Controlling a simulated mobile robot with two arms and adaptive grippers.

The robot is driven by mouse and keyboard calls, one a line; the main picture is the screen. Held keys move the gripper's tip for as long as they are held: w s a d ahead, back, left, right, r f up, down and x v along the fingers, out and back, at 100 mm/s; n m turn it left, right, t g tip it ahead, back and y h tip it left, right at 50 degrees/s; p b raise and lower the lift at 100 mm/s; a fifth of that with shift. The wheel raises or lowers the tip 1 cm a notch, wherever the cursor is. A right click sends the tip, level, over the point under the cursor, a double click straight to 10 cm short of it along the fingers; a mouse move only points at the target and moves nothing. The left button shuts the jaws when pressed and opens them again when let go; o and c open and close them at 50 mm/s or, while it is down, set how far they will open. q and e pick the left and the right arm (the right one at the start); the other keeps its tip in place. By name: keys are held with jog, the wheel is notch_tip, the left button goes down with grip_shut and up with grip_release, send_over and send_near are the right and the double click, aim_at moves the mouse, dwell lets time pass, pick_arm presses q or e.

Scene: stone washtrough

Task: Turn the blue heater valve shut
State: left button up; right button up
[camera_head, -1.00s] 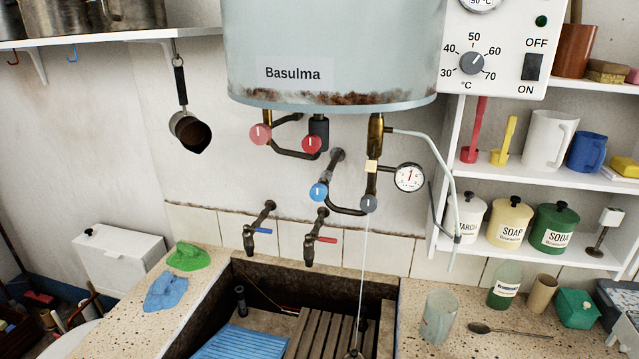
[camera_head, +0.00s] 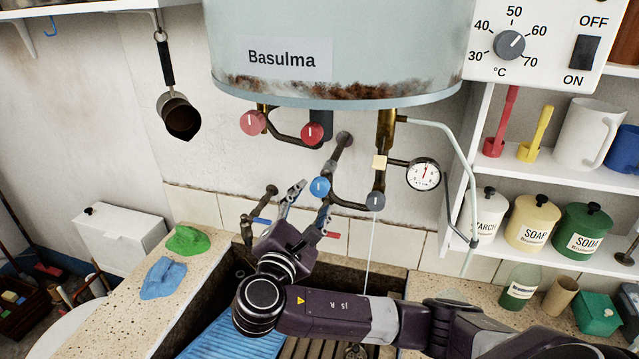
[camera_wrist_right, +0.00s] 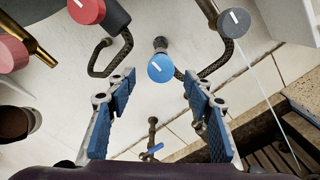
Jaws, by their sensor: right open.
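The blue heater valve (camera_head: 320,187) is a round knob with a white mark, on a dark pipe below the heater tank (camera_head: 345,50). In the head view its mark looks about upright. My right gripper (camera_head: 309,199) is open just below and in front of the knob. In the right wrist view the blue knob (camera_wrist_right: 161,67) is just beyond the gap between my open fingers (camera_wrist_right: 157,84), with nothing between them; contact is not visible. My left gripper is not in view.
Red valves (camera_head: 253,122) are up to the left. A grey knob (camera_head: 375,201) is close on the right, with a thin stream falling from it and a gauge (camera_head: 423,174) beside it. A tap with a blue lever (camera_wrist_right: 152,152) is below. A stone trough (camera_head: 185,322) lies beneath.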

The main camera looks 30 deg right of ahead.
aim_at(318, 191)
jog(key=p+x, duration=0.1)
jog(key=x, duration=0.4)
jog(key=shift+d+p, duration=0.1)
jog(key=shift+p, duration=0.3)
jog(key=shift+w+d, duration=0.15)
jog(key=shift+w, duration=0.05)
jog(key=shift+f, duration=0.1)
jog(key=c, duration=1.2)
